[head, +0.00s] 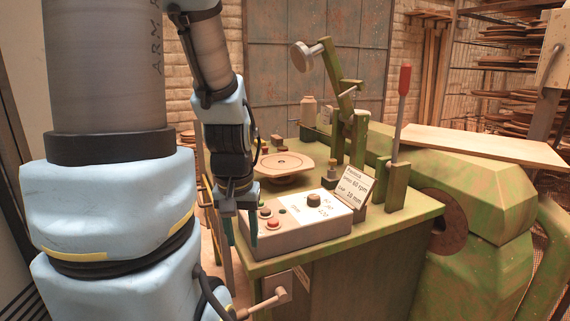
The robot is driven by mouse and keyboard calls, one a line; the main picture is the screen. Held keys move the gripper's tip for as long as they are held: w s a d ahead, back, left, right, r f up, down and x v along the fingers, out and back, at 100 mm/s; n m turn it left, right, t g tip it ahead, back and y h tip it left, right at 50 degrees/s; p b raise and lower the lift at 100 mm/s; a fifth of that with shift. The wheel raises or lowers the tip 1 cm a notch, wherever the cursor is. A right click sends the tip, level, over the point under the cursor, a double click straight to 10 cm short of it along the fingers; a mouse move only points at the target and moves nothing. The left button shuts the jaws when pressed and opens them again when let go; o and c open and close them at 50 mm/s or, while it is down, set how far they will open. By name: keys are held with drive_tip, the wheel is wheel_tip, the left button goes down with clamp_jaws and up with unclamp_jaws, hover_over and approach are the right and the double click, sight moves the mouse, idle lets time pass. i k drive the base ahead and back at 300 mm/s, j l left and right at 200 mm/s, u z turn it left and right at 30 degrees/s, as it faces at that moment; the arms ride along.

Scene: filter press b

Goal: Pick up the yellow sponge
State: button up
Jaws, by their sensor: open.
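I cannot make out a yellow sponge in the head view; part of the machine top is hidden behind my arm and the control box. My gripper (241,232) points down at the left front edge of the green machine top (408,212). Its two fingers are apart with nothing visible between them. It appears just left of the grey control box (303,226); I cannot tell its exact height or depth from the box.
A label card (353,187), a red-handled lever (404,80) and an upright arm with a round knob (301,57) rise from the machine. A beige bottle (309,111) stands behind. A lever handle (262,303) juts from the front.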

sight(262, 142)
drive_tip(key=k, duration=0.45)
drive_tip(key=k+u, duration=0.45)
drive_tip(key=k+j+u, duration=0.2)
drive_tip(key=u, duration=0.25)
drive_tip(key=i+j+u, duration=0.15)
drive_tip(key=i, duration=0.8)
drive_tip(key=i+j, duration=0.15)
drive_tip(key=i, duration=0.9)
drive_tip(key=i+j, duration=0.1)
drive_tip(key=i, duration=0.9)
drive_tip(key=i+j+z, duration=0.15)
drive_tip(key=i+z, duration=0.2)
drive_tip(key=i, duration=1.65)
drive_tip(key=i+l+z, duration=0.1)
drive_tip(key=i+z, duration=0.35)
drive_tip(key=i+j+z, duration=0.1)
drive_tip(key=i+z, duration=0.3)
drive_tip(key=i, duration=0.25)
drive_tip(key=i+j+z, duration=0.2)
drive_tip(key=i+z, duration=0.25)
drive_tip(key=i+l+z, duration=0.2)
drive_tip(key=i+z, duration=0.2)
drive_tip(key=i, duration=0.2)
drive_tip(key=i+z, duration=0.4)
drive_tip(key=i, duration=0.25)
drive_tip(key=i+j+z, duration=0.2)
drive_tip(key=i+z, duration=0.25)
drive_tip(key=i, duration=0.15)
